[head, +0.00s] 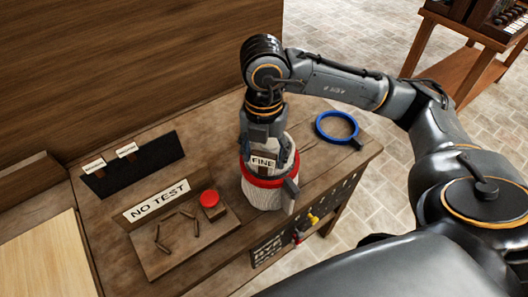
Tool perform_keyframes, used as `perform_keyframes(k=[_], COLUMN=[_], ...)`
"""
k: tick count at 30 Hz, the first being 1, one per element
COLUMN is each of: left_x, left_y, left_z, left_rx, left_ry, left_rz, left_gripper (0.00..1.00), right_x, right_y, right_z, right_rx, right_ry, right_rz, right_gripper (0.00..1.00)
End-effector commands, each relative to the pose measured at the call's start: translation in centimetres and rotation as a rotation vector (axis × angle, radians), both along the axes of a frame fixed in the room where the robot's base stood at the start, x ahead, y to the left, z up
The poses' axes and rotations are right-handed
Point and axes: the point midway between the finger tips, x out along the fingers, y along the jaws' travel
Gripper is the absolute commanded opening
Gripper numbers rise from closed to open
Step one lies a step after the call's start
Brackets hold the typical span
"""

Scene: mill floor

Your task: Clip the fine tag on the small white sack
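The small white sack (263,194) stands on the wooden bench, with a red band (262,181) around its upper part. A pale tag reading FINE (262,162) is at the top front of the sack, right below my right gripper (268,168). I cannot tell whether the tag is fixed to the sack. The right gripper points down over the sack. Its fingers look spread, one on the left of the tag and one low on the right side of the sack. The gripper covers the sack's top. My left gripper is not in view.
A dark rack (134,166) with two small white tags lies at the back left.

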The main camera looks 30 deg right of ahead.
Motion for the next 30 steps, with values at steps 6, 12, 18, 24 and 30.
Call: perform_keyframes(k=[6, 12, 18, 24, 30], left_x=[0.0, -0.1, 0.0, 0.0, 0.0], left_y=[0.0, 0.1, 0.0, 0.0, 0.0], left_z=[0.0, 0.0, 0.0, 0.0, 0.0], left_rx=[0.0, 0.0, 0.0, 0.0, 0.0], left_ry=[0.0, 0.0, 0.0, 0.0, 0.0], left_rz=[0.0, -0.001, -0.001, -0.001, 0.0], left_gripper=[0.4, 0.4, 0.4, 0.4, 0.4], right_x=[0.0, 0.0, 0.1, 0.1, 0.1], right_y=[0.0, 0.0, 0.0, 0.0, 0.0], right_z=[0.0, 0.2, 2.6, 6.8, 9.6], right_rx=[0.0, 0.0, 0.001, 0.0, -0.001], right_ry=[0.0, -0.001, -0.005, -0.007, -0.005], right_rz=[0.0, 0.0, 0.001, -0.001, 0.0], right_gripper=[0.78, 0.78, 0.78, 0.78, 0.78])
